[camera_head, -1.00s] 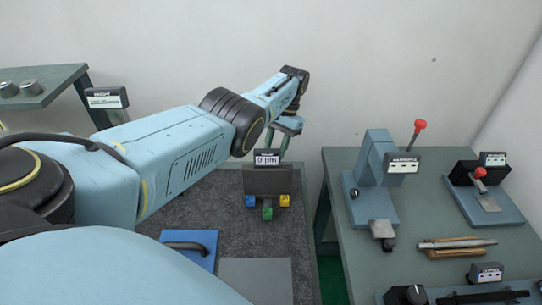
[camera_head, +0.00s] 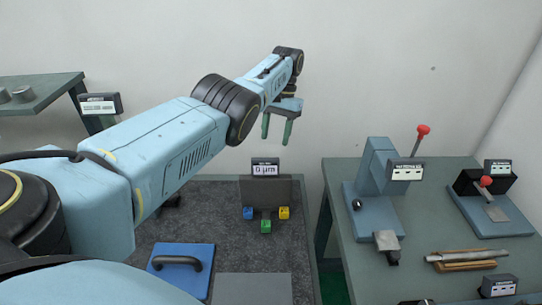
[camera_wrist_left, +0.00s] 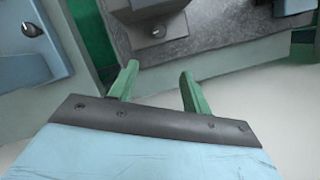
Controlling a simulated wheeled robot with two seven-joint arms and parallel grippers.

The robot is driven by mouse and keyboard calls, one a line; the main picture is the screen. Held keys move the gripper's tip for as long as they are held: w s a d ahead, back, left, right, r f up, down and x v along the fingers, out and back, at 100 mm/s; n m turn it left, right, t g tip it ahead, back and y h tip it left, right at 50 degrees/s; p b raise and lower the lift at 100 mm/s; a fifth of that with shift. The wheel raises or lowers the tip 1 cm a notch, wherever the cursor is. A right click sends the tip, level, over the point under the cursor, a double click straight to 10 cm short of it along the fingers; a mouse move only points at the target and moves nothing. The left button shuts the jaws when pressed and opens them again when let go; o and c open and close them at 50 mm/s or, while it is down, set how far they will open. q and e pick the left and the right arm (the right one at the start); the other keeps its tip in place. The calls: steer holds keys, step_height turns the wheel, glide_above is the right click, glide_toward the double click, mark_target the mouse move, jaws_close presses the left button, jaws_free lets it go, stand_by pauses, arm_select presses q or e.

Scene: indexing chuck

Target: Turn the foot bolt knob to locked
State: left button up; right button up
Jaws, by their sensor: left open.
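My left gripper (camera_head: 276,138) is open and empty, its two green fingers apart. It hangs above and behind the 0 µm display (camera_head: 265,168) and the grey upright block. In the left wrist view the open fingers (camera_wrist_left: 158,80) point towards that block's far side (camera_wrist_left: 150,25), which carries a small dark knob (camera_wrist_left: 156,31). Another black knob (camera_wrist_left: 32,29) sits on a blue base to the left; it also shows in the head view (camera_head: 357,204). No readable label tells which is the foot bolt knob. Neither knob is touched. My right gripper is out of view.
Blue, green and yellow cubes (camera_head: 265,226) sit before the grey block (camera_head: 278,190). A blue plate with a black handle (camera_head: 180,262) lies nearer. The right table holds a red-knobbed lever press (camera_head: 378,165), another lever fixture (camera_head: 490,205) and rods on a wooden rest (camera_head: 465,266).

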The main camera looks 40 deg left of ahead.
arm_select(q)
steer(key=s+a+n+t+h+b, duration=0.2)
steer(key=s+a+n+h+b, duration=0.4)
steer(key=n, duration=0.5)
steer(key=d+f, duration=0.2)
steer(key=f, duration=0.2)
steer(key=d+f+y+b, duration=0.1)
steer(key=d+f, duration=0.1)
steer(key=f, duration=0.2)
steer(key=d+f+y+b, duration=0.1)
steer(key=d+f, duration=0.1)
steer(key=f, duration=0.2)
steer(key=shift+s+d+f, duration=0.1)
steer(key=shift+s+d, duration=0.05)
steer(key=shift+d, duration=0.25)
steer(key=shift+d+f, duration=0.15)
steer(key=shift+f, duration=0.15)
